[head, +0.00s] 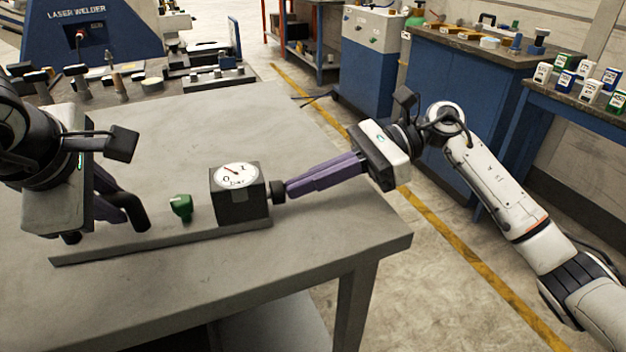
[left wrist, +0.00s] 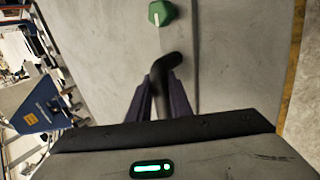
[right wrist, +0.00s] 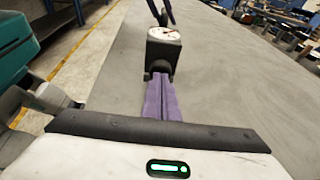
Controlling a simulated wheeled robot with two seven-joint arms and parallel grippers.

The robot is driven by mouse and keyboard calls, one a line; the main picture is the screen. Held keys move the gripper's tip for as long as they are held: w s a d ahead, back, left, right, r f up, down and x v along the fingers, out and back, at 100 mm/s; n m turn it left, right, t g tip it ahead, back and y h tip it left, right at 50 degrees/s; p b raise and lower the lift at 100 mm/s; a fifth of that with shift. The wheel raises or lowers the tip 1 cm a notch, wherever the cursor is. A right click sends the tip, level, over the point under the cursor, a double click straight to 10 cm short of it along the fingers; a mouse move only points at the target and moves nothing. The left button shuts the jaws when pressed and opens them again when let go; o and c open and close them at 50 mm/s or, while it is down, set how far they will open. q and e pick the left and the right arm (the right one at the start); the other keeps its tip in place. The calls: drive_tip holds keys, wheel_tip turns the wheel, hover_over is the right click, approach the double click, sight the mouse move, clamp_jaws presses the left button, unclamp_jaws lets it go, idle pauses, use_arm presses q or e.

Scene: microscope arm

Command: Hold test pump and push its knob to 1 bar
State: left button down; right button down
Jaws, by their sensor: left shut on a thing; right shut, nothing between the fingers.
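The test pump is a black box with a white dial (head: 237,176), set on a flat grey base plate (head: 165,243) on the table. The dial reads "0", "1" and "bar" with a red needle; its exact reading is too small to tell. A dark knob (head: 278,191) sticks out of the box's right side. My right gripper (head: 288,190) is shut and empty, its purple fingertips at the knob; the box also shows in the right wrist view (right wrist: 163,50). My left gripper (left wrist: 165,88) is shut on the black bent handle (left wrist: 168,66) at the plate's left end. A green valve knob (head: 181,207) stands between handle and box.
The grey table (head: 330,225) is clear around the pump, with its right edge below my right arm. A blue laser welder (head: 95,40) and a bench with tools stand behind. Small labelled boxes (head: 588,80) sit on a shelf at the right.

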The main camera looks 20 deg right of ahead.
use_arm(q)
drive_tip(key=shift+d, duration=0.25)
use_arm(e)
drive_tip(key=shift+s+a, duration=0.15)
drive_tip(key=shift+d, duration=0.3)
use_arm(q)
drive_tip(key=shift+a, duration=0.1)
use_arm(e)
drive_tip(key=f+v, duration=0.1)
drive_tip(key=v, duration=1.2)
drive_tip(key=shift+d, duration=0.45)
drive_tip(key=d, duration=0.3)
idle(0.3)
drive_tip(key=x, duration=0.8)
drive_tip(key=r+x, duration=0.1)
drive_tip(key=x, duration=0.4)
drive_tip(key=shift+a+r, duration=0.1)
drive_tip(key=shift+a, duration=0.5)
